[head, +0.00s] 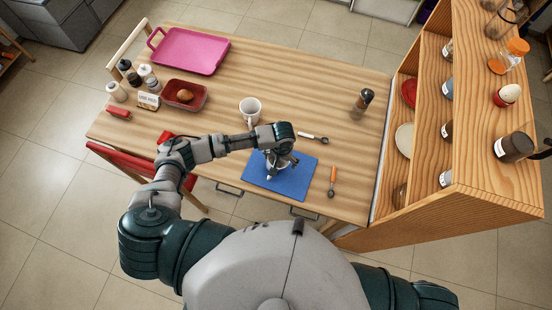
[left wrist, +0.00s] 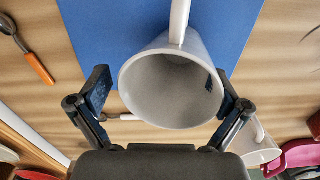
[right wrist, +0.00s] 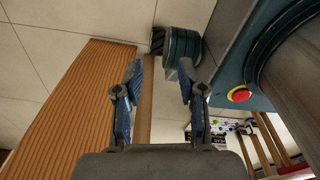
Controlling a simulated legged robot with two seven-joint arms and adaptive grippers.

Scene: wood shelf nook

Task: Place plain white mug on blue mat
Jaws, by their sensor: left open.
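A plain-looking white mug (left wrist: 150,88) is between the fingers of my left gripper (left wrist: 161,78), its open mouth facing the wrist camera and its handle pointing up in that view. The fingers are open on either side of it. The blue mat (left wrist: 85,25) lies beneath. In the head view, my left gripper (head: 280,163) is over the mat (head: 295,183) and mostly hides this mug. I cannot tell whether its base touches the mat. A second white mug (head: 250,109) stands on the table behind the mat. My right gripper (right wrist: 160,75) is open and empty, away from the table.
A spoon (head: 314,137) and an orange-handled spoon (head: 332,181) lie near the mat. A pepper mill (head: 362,101) stands to the right. A red tray with bread (head: 184,95), several shakers and a pink tray (head: 188,50) are at left. A wooden shelf (head: 470,90) bounds the right.

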